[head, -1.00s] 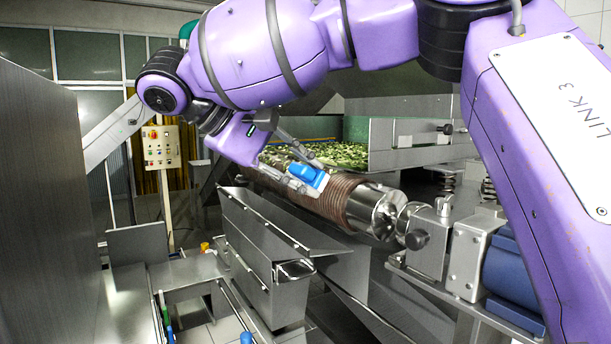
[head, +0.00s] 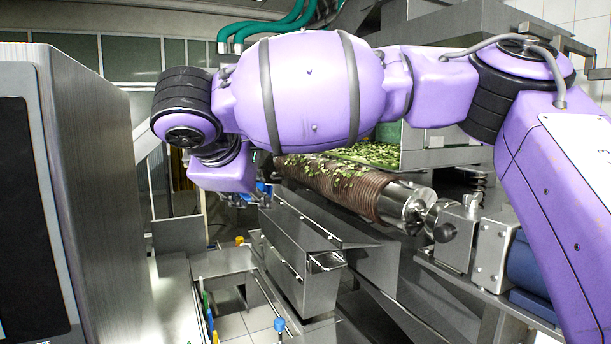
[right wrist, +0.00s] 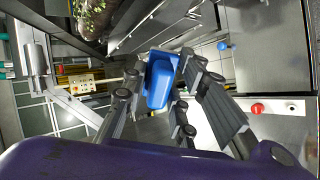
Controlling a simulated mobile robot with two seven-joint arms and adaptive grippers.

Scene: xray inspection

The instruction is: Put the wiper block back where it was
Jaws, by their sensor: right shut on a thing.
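The wiper block (right wrist: 158,84) is a small blue block. In the right wrist view it sits between the fingers of my right gripper (right wrist: 160,72), which is shut on it and holds it clear of the floor. In the head view the right gripper is mostly hidden behind its own purple wrist, and only small blue bits show there. The brown ribbed roller (head: 335,185), with green scraps on it, lies to the right of the gripper, apart from it. My left gripper is not in view.
A grey metal trough (head: 300,235) runs below the roller. A tall grey cabinet (head: 95,190) with a dark screen stands at the left. A blue knob (head: 279,324) and a yellow knob (head: 239,240) stand by the lower frame. A control box (right wrist: 82,86) shows in the right wrist view.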

